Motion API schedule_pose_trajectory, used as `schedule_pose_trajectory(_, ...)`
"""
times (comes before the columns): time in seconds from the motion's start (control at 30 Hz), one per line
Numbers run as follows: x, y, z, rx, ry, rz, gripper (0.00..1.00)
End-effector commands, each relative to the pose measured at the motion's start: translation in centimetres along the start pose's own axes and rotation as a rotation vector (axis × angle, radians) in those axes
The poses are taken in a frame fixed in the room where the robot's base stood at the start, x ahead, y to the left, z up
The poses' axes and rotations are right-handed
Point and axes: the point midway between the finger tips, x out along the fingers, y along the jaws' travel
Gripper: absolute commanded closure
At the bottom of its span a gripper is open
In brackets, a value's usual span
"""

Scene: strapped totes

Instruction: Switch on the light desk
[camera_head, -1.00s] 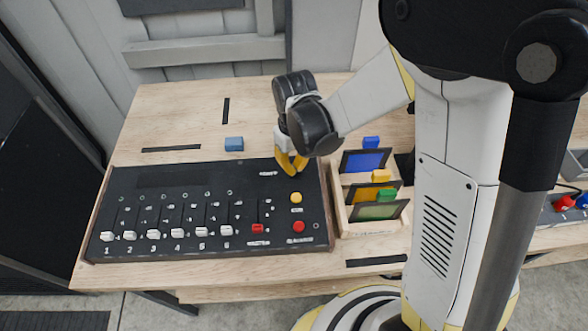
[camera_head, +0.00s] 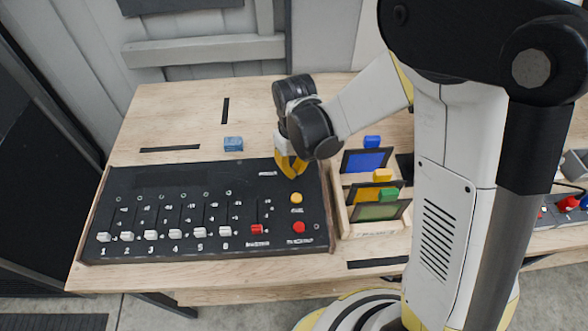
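The light desk (camera_head: 190,185) is a black console with wooden side cheeks, lying on the wooden table. Its row of white numbered faders (camera_head: 175,234) sits low, with a red fader (camera_head: 257,229) to their right. A yellow button (camera_head: 296,198) and a red button (camera_head: 299,227) are near its right edge. My gripper (camera_head: 291,172) has yellow fingers pointing down at the desk's top right corner, above the yellow button in the picture. The fingertips are close together there. Whether they touch the desk or a switch beneath them I cannot tell.
A wooden rack (camera_head: 342,215) with blue, yellow and green filter frames stands just right of the desk. A small blue block (camera_head: 233,144) lies behind the desk. Black tape strips (camera_head: 170,148) mark the table. My arm and column cover the right side.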

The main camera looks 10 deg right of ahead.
Motion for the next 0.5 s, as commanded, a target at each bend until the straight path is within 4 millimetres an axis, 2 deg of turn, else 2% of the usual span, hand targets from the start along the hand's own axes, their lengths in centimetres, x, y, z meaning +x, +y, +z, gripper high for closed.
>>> schedule_pose_trajectory(0.5, 0.85, 0.00, 0.00, 0.000, 0.000, 0.000, 1.00)
